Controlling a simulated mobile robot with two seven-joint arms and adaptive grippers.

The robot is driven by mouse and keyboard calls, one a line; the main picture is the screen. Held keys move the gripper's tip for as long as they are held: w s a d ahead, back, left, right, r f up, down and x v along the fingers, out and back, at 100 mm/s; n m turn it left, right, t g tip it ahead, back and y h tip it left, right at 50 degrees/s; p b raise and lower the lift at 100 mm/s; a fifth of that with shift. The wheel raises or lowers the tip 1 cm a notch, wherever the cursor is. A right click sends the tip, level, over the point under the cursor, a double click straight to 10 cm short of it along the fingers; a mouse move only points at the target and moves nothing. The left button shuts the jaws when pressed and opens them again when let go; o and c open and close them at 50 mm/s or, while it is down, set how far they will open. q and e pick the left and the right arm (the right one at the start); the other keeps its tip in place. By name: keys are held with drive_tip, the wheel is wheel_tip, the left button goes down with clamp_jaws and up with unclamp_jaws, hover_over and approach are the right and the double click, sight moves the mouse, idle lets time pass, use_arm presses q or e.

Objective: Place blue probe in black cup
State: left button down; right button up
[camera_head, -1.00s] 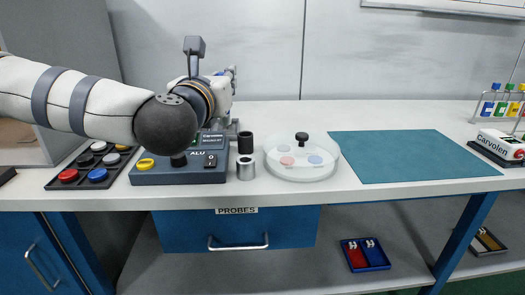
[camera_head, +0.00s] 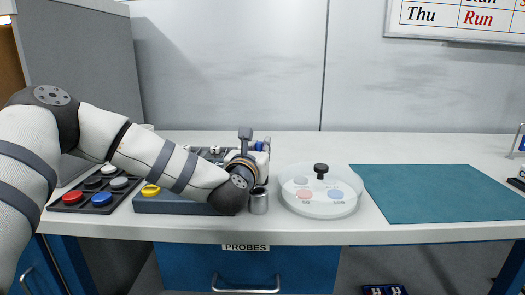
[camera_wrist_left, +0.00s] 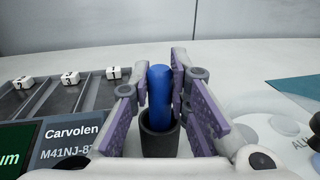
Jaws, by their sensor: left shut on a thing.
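The blue probe (camera_wrist_left: 160,92) stands upright between the fingers of my left gripper (camera_wrist_left: 164,80) in the left wrist view. The gripper is shut on it. The black cup (camera_wrist_left: 159,138) is directly below, and the probe's lower end reaches its mouth and is hidden by the rim. I cannot tell how deep it sits. In the head view my left gripper (camera_head: 260,147) is over the bench behind the silver cup, and my arm hides most of the black cup there. My right gripper is not in view.
A silver cup (camera_head: 259,202) stands at the bench's front, close to my left wrist. A round lidded dish (camera_head: 320,207) is to its right. A teal mat (camera_head: 440,192) lies further right. A blue-grey device (camera_head: 170,202) and a tray of coloured discs (camera_head: 97,186) are left.

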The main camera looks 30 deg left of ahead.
use_arm(q)
drive_tip(key=shift+f, duration=0.15)
drive_tip(key=c, duration=1.5)
unclamp_jaws()
drive_tip(key=shift+s+d+r, duration=0.1)
drive_tip(key=shift+s+r, duration=0.15)
drive_tip(key=shift+r, duration=0.2)
drive_tip(key=p+v, duration=0.1)
drive_tip(key=v, duration=1)
drive_tip(key=shift+s, duration=0.3)
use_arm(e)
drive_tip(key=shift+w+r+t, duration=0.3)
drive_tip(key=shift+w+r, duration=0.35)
